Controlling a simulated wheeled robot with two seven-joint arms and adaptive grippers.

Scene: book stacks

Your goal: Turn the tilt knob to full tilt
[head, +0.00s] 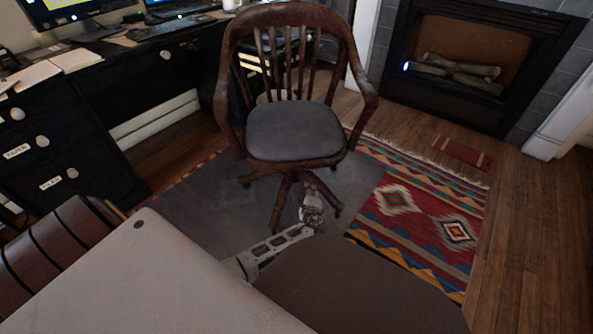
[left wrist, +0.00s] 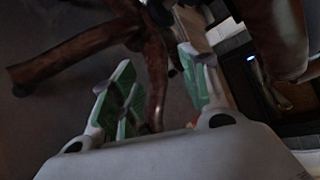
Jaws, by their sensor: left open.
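A wooden swivel chair (head: 297,130) with a grey cushion stands on the rug in the head view. I cannot make out the tilt knob in the head view. My left arm reaches low to the chair's base, and its gripper is hard to make out there. In the left wrist view my left gripper (left wrist: 156,62) is open, with green pads on its fingers. The chair's brown wooden legs (left wrist: 85,45) show beyond and between the fingers. A dark part (left wrist: 160,12) shows at the top there; I cannot tell whether it is the knob. My right gripper is out of view.
A black desk (head: 125,80) with monitors and papers stands at the left. A fireplace (head: 455,75) is at the back right. A patterned rug (head: 425,225) lies under and right of the chair. Wooden floor at the right is clear.

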